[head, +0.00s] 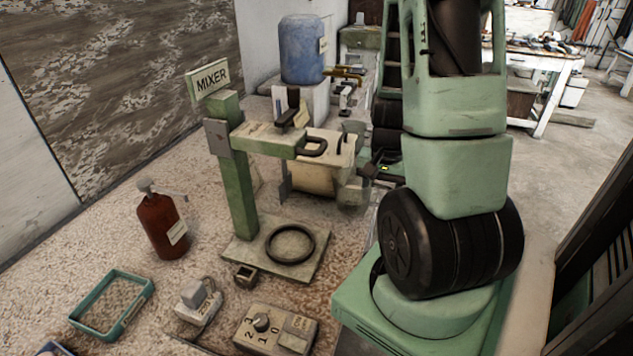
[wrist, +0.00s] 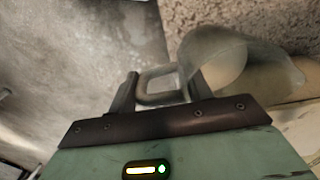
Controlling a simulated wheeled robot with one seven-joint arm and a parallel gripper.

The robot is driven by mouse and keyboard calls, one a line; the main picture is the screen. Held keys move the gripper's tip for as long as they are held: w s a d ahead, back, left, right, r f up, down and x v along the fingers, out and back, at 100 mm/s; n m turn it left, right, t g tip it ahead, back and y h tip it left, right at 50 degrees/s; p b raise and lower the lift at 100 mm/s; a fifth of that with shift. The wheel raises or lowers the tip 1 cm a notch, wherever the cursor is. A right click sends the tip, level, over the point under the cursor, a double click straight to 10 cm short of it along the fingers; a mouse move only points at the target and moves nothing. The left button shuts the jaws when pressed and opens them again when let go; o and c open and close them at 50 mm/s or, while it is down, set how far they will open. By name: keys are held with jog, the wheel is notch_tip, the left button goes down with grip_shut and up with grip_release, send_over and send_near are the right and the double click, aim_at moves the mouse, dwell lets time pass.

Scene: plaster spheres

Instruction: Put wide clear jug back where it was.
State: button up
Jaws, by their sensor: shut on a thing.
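The wide clear jug (head: 353,192) is see-through and hangs at the right of the mixer stand in the head view. In the wrist view the jug (wrist: 222,50) shows its round mouth and its handle between my fingers. My gripper (head: 368,174) is shut on the handle, and its fingers also show in the wrist view (wrist: 160,92). The mixer stand (head: 240,175) has a green post, an arm and a base plate (head: 262,252). A dark ring (head: 290,244) lies on the plate with nothing inside it. My arm hides what is behind it at the right.
A beige drum (head: 312,180) is behind the jug. A brown pump bottle (head: 162,225), a teal frame (head: 110,302), a plug-like box (head: 198,300), a small dark block (head: 245,275) and a dial box (head: 276,329) stand on the speckled bench. A blue water bottle (head: 303,50) is at the back.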

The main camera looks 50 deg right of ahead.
jog(key=shift+o, duration=0.2)
jog(key=w+a+p, duration=0.1)
jog(key=w, duration=0.3)
jog(key=w+a+p, duration=0.1)
jog(key=w+a, duration=0.1)
jog(key=w, duration=0.2)
jog(key=w+a+p, duration=0.1)
jog(key=w+p, duration=0.1)
jog(key=w, duration=0.3)
jog(key=shift+w+a, duration=0.1)
jog(key=shift+a, duration=0.2)
jog(key=shift+w+f, duration=0.1)
jog(key=shift+f, duration=1.7)
jog(key=shift+f, duration=0.2)
jog(key=o, duration=1.5)
jog(key=shift+c, duration=0.2)
jog(key=shift+r, duration=0.15)
